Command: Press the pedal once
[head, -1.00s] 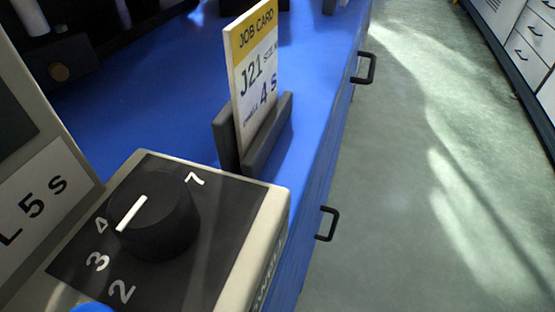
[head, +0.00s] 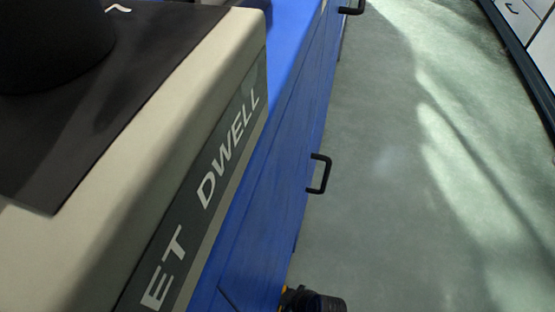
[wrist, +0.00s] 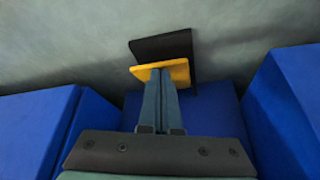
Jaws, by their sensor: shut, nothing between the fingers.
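The pedal shows in the wrist view as a yellow plate (wrist: 180,72) with a black part (wrist: 165,46) beyond it, near the grey floor. My gripper (wrist: 160,76) is shut and empty, its two fingers side by side. The fingertips overlap the near edge of the yellow plate in the picture; I cannot tell whether they touch it. The fingers hide part of the plate. In the head view a dark object with a bit of yellow (head: 315,301) is cut off at the bottom edge; I cannot tell what it is.
Blue cabinet faces (wrist: 35,130) stand on both sides of my gripper, with another blue face (wrist: 285,100) at right. In the head view a beige dwell control box (head: 110,190) fills the left, above a blue cabinet with a black handle (head: 319,173). Open floor (head: 400,200) lies right.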

